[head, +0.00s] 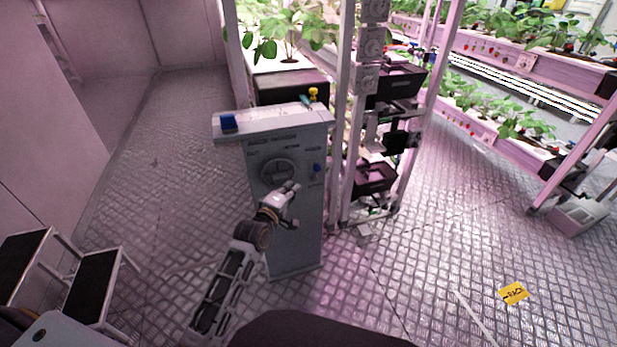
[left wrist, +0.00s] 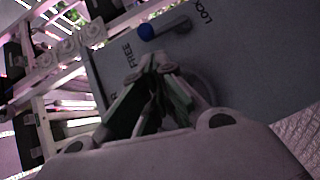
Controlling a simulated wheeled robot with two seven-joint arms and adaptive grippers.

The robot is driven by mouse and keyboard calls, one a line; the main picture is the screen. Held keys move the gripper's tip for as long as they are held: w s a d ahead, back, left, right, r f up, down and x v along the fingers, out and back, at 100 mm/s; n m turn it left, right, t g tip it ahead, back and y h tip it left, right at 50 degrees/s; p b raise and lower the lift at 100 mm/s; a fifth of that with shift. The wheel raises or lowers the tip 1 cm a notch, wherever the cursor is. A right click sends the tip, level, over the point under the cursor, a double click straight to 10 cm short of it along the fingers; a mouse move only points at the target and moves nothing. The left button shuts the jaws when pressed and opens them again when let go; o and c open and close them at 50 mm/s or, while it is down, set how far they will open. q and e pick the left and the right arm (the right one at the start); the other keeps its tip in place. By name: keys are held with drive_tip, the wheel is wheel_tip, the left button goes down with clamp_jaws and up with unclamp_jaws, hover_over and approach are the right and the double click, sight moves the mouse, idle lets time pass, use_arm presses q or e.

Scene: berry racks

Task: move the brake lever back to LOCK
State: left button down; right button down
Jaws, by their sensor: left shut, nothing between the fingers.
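The brake lever (left wrist: 165,27) is a grey bar with a blue knob on the console's front panel. In the left wrist view its knob is nearer the printed word FREE (left wrist: 133,55), and LOCK (left wrist: 205,12) is beyond the bar's other end. In the head view the lever (head: 317,168) is small, at the panel's right. My left gripper (head: 291,189) is shut and empty, in front of the panel, lower left of the lever. In the left wrist view its fingertips (left wrist: 155,62) are close to FREE, apart from the knob. My right gripper is out of view.
The grey console (head: 295,245) carries a round handwheel (head: 278,172), partly behind my gripper. A blue block (head: 229,122) and a small yellow item (head: 314,94) are on its top. A plant rack post (head: 340,150) stands close right. A step stool (head: 92,280) is at left; floor between is clear.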

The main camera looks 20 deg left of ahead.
sight(316, 173)
use_arm(q)
drive_tip(key=shift+d+r, duration=0.15)
drive_tip(key=shift+r, duration=0.55)
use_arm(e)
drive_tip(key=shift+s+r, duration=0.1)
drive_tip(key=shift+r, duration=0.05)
